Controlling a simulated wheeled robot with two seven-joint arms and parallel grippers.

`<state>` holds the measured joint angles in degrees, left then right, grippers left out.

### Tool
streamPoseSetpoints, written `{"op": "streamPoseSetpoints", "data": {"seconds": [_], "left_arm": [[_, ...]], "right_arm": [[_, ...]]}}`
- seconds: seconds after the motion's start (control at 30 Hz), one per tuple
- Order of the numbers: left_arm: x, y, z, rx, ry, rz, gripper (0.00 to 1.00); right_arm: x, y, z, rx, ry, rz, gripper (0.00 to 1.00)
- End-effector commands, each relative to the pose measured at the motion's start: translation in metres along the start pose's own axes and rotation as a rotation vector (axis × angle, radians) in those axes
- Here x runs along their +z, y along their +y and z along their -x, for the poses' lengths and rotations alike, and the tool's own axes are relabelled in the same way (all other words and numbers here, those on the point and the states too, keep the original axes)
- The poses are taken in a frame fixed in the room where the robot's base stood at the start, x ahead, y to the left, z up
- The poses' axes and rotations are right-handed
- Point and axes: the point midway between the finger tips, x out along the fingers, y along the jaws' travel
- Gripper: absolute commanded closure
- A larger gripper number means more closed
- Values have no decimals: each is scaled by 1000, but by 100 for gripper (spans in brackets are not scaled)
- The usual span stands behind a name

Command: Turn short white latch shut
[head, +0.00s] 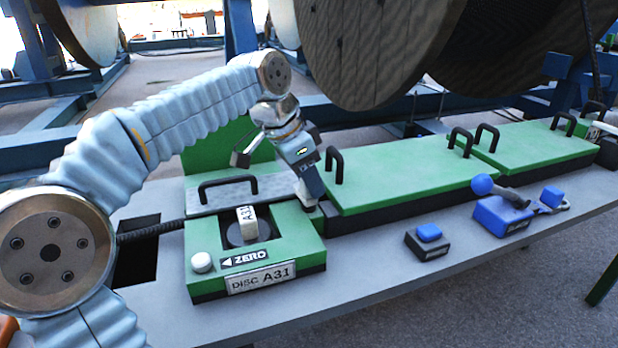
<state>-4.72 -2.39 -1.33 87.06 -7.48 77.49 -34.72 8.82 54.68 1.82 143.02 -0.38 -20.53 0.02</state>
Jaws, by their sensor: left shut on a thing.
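My left gripper (311,203) points down at the right rim of the green box marked DISC A31 (292,240). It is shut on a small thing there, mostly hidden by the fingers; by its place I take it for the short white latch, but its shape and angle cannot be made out. A white block marked A31 (247,222) stands on a dark round disc in the top of the box. A round white button (202,262) sits at the box's front left, beside a ZERO label (245,259). My right gripper is not in view.
A green lid with black handles (400,172) lies right of the box, with another green lid (530,145) beyond. A blue button block (428,240) and a blue-knobbed lever (500,205) stand on the grey bench (360,285). Large cable reels (375,45) rise behind.

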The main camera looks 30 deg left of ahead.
Motion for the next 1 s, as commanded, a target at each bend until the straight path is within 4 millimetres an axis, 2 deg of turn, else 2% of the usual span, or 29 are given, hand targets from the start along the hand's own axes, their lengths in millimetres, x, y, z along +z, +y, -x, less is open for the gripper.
{"op": "streamPoseSetpoints", "data": {"seconds": [0.3, 0.77, 0.8, 0.9, 1.0], "left_arm": [[0, 0, 0, 34, 0, -86, 96], [0, 0, 0, 39, -1, -99, 96], [0, 0, 0, 39, -1, -99, 62], [0, 0, 0, 39, -1, -98, 47], [0, 0, 0, 39, -1, -98, 45]], "right_arm": [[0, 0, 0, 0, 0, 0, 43], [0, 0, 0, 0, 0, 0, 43], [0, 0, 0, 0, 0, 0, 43], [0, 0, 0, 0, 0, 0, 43], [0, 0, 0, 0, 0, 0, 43]]}}
